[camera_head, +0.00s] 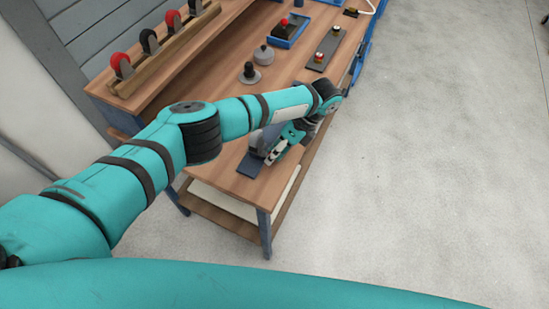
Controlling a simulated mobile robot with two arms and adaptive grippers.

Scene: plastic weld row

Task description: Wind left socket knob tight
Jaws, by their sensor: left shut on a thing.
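My left arm reaches in from the left over the wooden bench, and its left gripper (275,152) is at the bench's near right end. It is beside a grey-blue fixture (256,143) that stands on a dark flat base (250,167). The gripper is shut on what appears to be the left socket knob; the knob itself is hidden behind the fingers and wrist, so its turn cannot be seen. My right gripper is out of view.
The wooden bench (222,172) holds a dark round-based piece (249,74), a grey round piece (263,55), a blue tray (290,31) with a red knob, and a grey plate (326,48) with small buttons. A rack (166,50) holds red and black rollers. Open floor (430,170) lies right.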

